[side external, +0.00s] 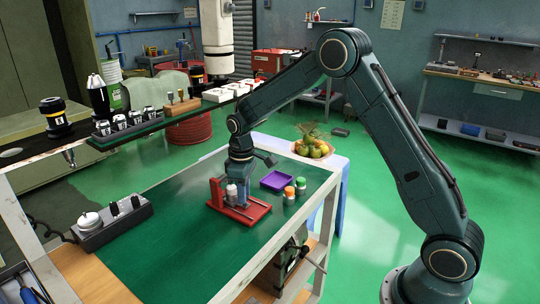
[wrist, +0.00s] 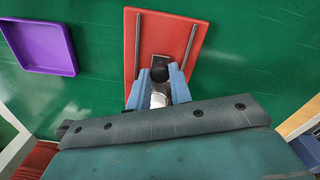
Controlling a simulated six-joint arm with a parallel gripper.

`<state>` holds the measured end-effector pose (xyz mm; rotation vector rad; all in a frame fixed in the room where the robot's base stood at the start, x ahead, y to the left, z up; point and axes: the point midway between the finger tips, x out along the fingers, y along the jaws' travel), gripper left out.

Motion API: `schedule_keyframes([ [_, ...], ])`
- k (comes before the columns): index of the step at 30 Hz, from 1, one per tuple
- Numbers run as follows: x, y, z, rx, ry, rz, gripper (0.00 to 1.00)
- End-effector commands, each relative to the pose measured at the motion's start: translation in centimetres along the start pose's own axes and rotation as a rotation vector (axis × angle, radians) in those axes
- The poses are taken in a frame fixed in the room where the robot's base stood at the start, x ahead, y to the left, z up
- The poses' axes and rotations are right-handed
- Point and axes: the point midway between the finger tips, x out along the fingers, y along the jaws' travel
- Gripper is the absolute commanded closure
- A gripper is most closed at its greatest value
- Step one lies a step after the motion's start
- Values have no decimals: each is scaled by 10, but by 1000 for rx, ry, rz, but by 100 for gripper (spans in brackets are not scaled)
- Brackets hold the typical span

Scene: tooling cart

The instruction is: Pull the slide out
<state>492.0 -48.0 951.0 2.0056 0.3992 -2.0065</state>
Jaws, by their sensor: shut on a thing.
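The slide unit is a red base plate (side external: 256,212) on the green cart top, with a red upright at its left end. In the wrist view its red plate (wrist: 172,28) carries two thin metal rails (wrist: 190,45). Between them is a dark round knob (wrist: 160,72) on a small dark block. My gripper (wrist: 160,84) has its blue fingers on both sides of this knob and is shut on it. In the side view my gripper (side external: 241,188) points down over the base. A white cylinder (wrist: 158,100) shows between the fingers; its lower part is hidden.
A purple tray (side external: 278,180) lies to the right behind the slide unit. Two small jars with orange (side external: 289,191) and green (side external: 301,182) caps stand close by. A grey switch box (side external: 112,222) is at the left edge. The green top between is clear.

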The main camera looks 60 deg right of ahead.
Motion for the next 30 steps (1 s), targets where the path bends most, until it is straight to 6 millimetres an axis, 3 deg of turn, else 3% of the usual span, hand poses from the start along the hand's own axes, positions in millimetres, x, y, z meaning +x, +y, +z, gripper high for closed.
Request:
schedule_keyframes([
  [12,-1,-18,43,1,0,0,100],
  [25,-1,-20,48,0,1,1,100],
  [26,-1,-20,48,0,1,1,73],
  [28,-1,-20,48,0,1,1,60],
  [30,-1,-20,48,0,1,1,57],
])
